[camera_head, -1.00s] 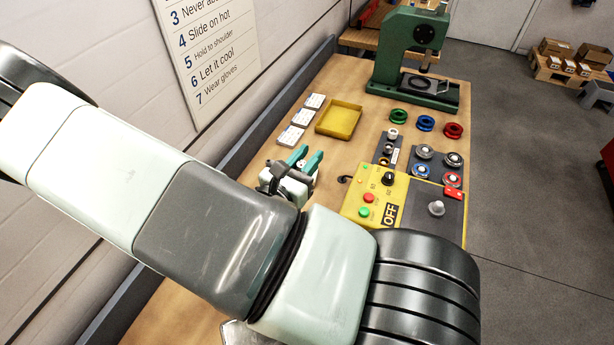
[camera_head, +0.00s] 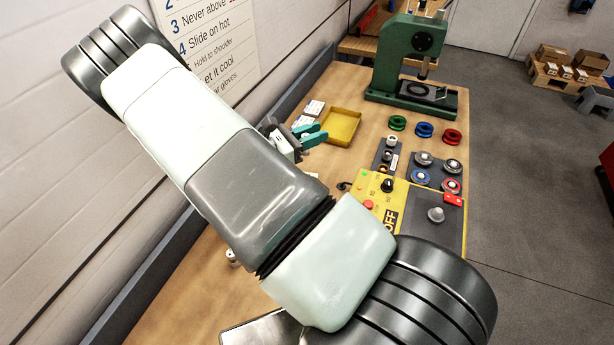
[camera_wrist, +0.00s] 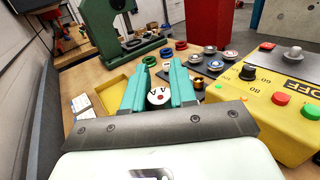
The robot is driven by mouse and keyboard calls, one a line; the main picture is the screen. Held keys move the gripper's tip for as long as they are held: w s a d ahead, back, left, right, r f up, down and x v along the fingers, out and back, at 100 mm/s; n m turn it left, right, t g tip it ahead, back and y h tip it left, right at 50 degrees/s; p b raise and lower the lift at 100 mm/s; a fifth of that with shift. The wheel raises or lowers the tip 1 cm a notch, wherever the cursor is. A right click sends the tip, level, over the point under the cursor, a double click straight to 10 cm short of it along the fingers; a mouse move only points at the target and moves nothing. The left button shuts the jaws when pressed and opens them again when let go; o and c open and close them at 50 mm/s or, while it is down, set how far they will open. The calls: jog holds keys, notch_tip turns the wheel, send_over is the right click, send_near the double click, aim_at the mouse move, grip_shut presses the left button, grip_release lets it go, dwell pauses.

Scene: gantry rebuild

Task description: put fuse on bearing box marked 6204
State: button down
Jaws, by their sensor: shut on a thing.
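My gripper (camera_head: 313,133) has teal fingers; they also show in the wrist view (camera_wrist: 159,72). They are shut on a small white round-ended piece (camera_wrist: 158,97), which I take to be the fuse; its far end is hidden. Small white labelled boxes stand beside the yellow tray: the far one (camera_head: 314,107) and a nearer one (camera_head: 301,121) show in the head view, and my gripper hides the third. White boxes (camera_wrist: 82,103) also show at the left in the wrist view. Their numbers are too small to read. My gripper is near the boxes, apart from those visible.
A yellow tray (camera_head: 341,127) lies beyond my gripper. A green press (camera_head: 408,62) stands at the back. Green, blue and red rings (camera_head: 424,130) lie right of the tray. A yellow control box (camera_head: 386,190) stands on the right. A small metal piece (camera_head: 232,258) stands at the near left.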

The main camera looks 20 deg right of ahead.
notch_tip(320, 180, down, 10)
jog(key=shift+r, duration=0.1)
dwell(0.4)
jog(key=c, duration=0.9)
grip_release()
